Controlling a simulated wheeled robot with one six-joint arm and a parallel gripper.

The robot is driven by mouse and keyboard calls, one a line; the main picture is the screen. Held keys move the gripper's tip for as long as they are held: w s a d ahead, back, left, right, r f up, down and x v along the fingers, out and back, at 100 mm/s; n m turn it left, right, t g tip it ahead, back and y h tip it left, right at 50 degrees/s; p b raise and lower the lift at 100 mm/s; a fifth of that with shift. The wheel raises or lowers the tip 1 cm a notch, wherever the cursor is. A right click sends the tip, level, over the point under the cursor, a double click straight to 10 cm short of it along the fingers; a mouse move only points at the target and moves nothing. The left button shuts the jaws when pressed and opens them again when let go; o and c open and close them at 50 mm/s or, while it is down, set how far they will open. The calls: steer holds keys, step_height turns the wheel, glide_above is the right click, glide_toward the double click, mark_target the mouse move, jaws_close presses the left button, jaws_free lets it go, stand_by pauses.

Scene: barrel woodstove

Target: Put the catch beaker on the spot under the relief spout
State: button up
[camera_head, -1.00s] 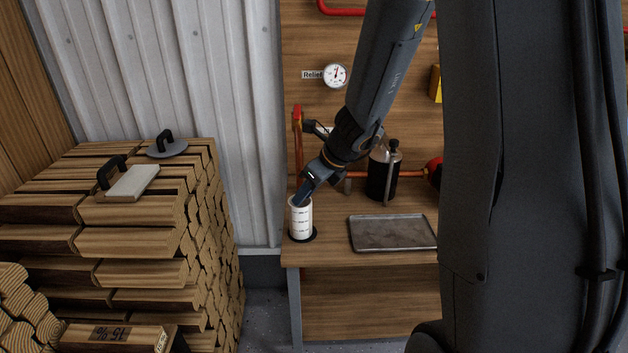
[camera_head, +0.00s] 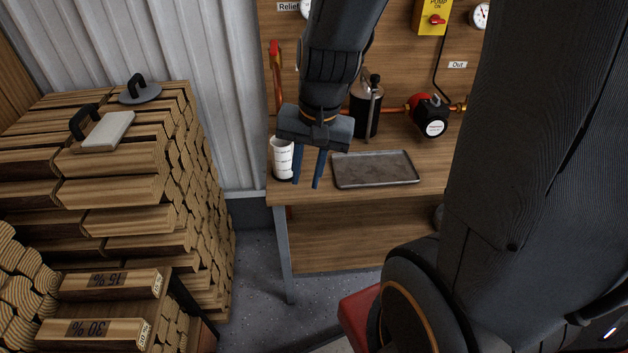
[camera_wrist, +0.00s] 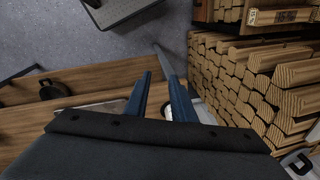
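The catch beaker (camera_head: 282,157) is a white cylinder with dark markings. It stands upright on a dark round spot (camera_head: 275,176) at the left end of the wooden bench. The red-handled copper relief pipe (camera_head: 276,75) rises on the panel behind it; the spout's end is hidden. My gripper (camera_head: 307,185) is just right of the beaker, with its two blue fingers apart and nothing seen between them. The fingers also show in the wrist view (camera_wrist: 158,98). A white piece, likely the beaker, shows there beside the right finger.
A metal tray (camera_head: 376,169) lies right of my gripper. A dark canister (camera_head: 366,108) and a red pump (camera_head: 431,115) stand behind. Stacked firewood (camera_head: 120,190) is on the left. Floor between stack and bench is clear.

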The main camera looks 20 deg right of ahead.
steer(key=s+n, duration=0.1)
steer(key=n, duration=0.1)
steer(key=s+n, duration=0.1)
steer(key=n, duration=0.1)
steer(key=s+n+h, duration=0.1)
steer(key=n, duration=0.1)
steer(key=shift+s+d+f+n, duration=0.1)
steer(key=shift+d+f+n, duration=0.1)
steer(key=shift+f+n, duration=0.1)
